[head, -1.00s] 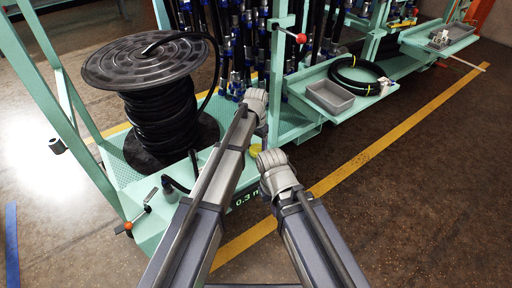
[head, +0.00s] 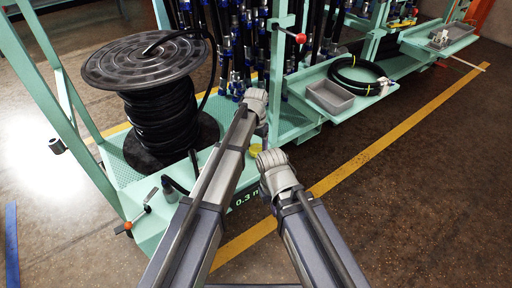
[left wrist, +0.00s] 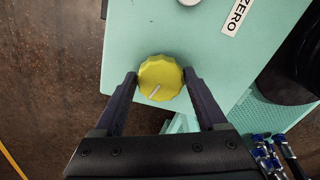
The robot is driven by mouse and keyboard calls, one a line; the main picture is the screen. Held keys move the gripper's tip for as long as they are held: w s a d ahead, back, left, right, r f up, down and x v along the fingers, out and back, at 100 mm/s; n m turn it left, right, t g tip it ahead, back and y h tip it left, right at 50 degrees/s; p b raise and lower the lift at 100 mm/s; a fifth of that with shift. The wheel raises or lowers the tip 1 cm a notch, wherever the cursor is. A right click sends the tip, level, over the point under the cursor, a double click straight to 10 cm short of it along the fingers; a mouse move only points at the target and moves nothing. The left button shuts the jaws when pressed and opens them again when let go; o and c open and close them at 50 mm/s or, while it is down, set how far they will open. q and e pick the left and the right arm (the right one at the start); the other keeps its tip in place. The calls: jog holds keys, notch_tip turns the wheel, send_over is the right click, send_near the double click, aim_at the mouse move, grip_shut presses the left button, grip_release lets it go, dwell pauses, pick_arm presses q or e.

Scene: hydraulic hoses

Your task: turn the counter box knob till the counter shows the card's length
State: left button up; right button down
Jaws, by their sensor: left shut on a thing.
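The yellow ribbed knob (left wrist: 160,78) with a white pointer line sits on the pale green counter box (left wrist: 150,35) in the left wrist view. My left gripper (left wrist: 160,82) has one finger on each side of the knob and is shut on it. In the head view a little of the yellow knob (head: 256,149) shows between my two arms. The counter display (head: 246,198) reads about 0.3 m, its right end hidden by my right arm. My right gripper's fingers do not show. No card with a legible length is in view.
A white round part (left wrist: 189,2) and a ZERO label (left wrist: 238,15) are on the box near the knob. A large black hose reel (head: 150,62) stands to the left. A grey bin (head: 330,97) and a coiled hose (head: 358,75) are on the shelf at right.

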pick_arm(q)
jog(key=shift+n, duration=1.9)
dwell(2.0)
jog(key=shift+d+n, duration=0.1)
jog(key=shift+n, duration=1.7)
dwell(2.3)
